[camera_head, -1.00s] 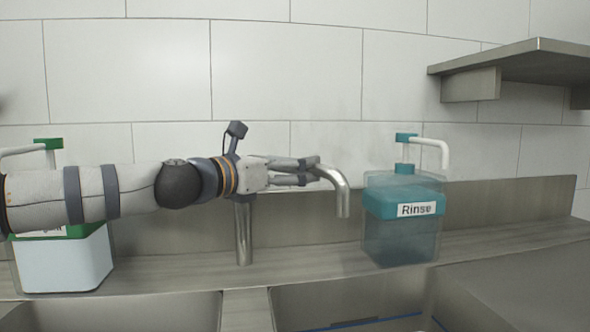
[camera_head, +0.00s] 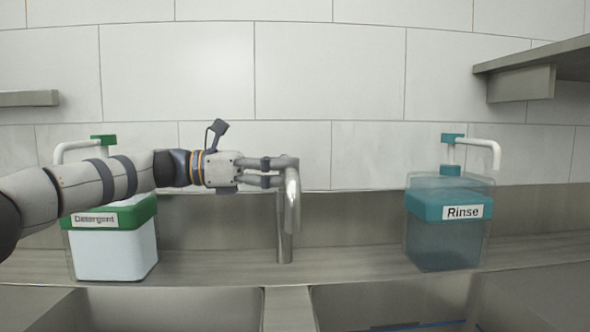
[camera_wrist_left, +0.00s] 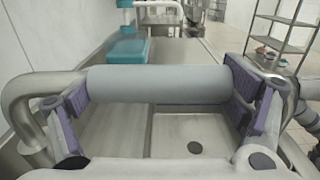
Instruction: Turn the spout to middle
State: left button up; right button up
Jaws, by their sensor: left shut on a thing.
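The metal spout (camera_head: 293,205) rises from the counter behind the sinks. Its curved end points toward me and hangs down in front of its post, roughly in line with the divider between the basins. My left gripper (camera_head: 284,166) is shut on the top of the spout. In the left wrist view, the grey tube of the spout (camera_wrist_left: 160,85) lies across between the two purple finger pads, with metal bends beyond both fingers. My right gripper is not in view.
A detergent container (camera_head: 112,255) with a green lid stands left, partly behind my left arm. A teal rinse container (camera_head: 445,240) stands right. Two basins lie in front, with a metal divider (camera_head: 288,307) between them. Shelves (camera_head: 525,84) hang on the tiled wall.

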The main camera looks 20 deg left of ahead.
pick_arm(q)
jog(key=shift+a+f, duration=0.1)
dwell(0.3)
jog(key=o, duration=1.4)
jog(key=v, duration=1.2)
jog(key=shift+w+a, duration=0.1)
